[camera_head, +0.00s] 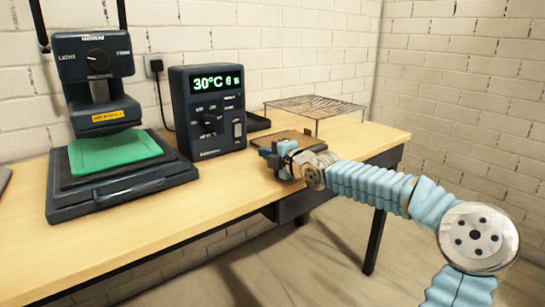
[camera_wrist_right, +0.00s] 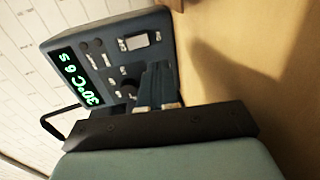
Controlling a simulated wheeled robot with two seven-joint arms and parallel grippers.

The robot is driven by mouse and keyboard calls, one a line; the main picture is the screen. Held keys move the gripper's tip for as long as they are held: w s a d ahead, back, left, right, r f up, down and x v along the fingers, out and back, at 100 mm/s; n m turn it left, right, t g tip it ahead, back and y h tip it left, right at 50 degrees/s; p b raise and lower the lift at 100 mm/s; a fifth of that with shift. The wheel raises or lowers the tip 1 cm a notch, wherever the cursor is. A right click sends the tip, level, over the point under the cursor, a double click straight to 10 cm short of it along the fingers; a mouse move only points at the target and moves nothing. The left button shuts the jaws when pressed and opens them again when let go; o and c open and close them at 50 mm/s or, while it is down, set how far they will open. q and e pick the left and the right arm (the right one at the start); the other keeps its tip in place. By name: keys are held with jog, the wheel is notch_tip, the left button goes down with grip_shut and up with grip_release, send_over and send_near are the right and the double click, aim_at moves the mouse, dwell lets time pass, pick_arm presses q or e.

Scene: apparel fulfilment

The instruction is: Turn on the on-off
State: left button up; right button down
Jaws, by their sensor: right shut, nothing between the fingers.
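A dark control box (camera_head: 207,112) stands on the table, its green display reading 30°C and 6 s. The on-off looks like the rocker switch (camera_head: 237,130) at the lower right of its face; in the right wrist view it is the pale-framed rocker (camera_wrist_right: 134,41). My right gripper (camera_head: 268,152) is shut and empty, in front and to the right of the box. In the wrist view its fingers (camera_wrist_right: 158,68) point at the box face, below the switch in the picture. I cannot tell the exact gap. My left gripper is not in view.
A heat press (camera_head: 122,190) with a green cloth (camera_head: 113,152) on its bed stands left of the box. A wire rack (camera_head: 315,105) and a brown board (camera_head: 283,138) are to the right. The table front (camera_head: 150,222) is clear.

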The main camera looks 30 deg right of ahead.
jog(key=shift+s+d+f, duration=0.1)
jog(key=shift+s+f, duration=0.05)
jog(key=shift+s, duration=1)
